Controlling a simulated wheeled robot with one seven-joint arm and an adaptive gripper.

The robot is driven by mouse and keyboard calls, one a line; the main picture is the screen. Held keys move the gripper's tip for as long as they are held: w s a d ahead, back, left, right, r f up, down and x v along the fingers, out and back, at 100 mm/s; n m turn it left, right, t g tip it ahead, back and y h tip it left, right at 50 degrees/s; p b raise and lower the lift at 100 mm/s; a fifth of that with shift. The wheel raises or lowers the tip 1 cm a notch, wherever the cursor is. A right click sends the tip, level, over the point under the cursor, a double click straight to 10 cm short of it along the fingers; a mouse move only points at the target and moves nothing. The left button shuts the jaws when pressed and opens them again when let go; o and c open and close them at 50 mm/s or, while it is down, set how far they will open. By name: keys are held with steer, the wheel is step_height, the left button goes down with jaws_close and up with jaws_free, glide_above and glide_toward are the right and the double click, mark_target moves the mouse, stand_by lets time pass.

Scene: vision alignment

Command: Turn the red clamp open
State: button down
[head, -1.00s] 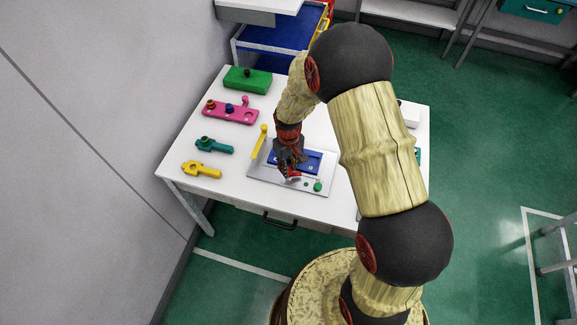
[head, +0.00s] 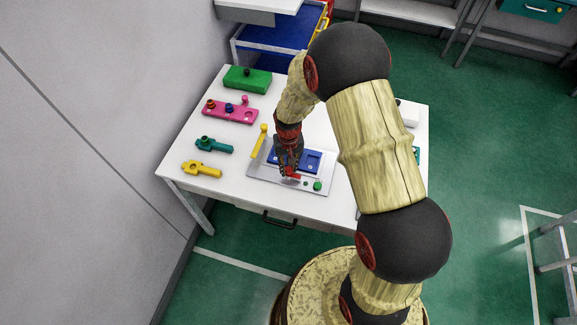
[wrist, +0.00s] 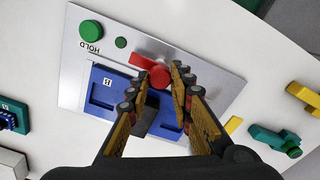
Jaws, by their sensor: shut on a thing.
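The red clamp (head: 294,175) sits near the front edge of a grey metal plate (head: 258,174) on the white table. In the wrist view the red clamp (wrist: 143,62) shows a flat arm pointing left from a rounded part between my fingertips. My gripper (wrist: 160,72) is shut on this rounded part, one finger on each side. In the head view my gripper (head: 287,170) points down at the clamp and partly hides it. A blue block (wrist: 101,92) lies on the plate beside the clamp, partly behind my fingers.
A green button (wrist: 91,30) marked HOLD is left of the clamp. A yellow lever (head: 259,141) stands at the plate's left. Yellow (head: 201,169), teal (head: 213,145), pink (head: 230,111) and green (head: 247,79) pieces line the table's left side.

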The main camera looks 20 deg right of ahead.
mark_target(288, 169)
steer(key=c, duration=1.6)
jaws_free()
steer(key=shift+o, duration=0.2)
step_height(288, 169, up, 12)
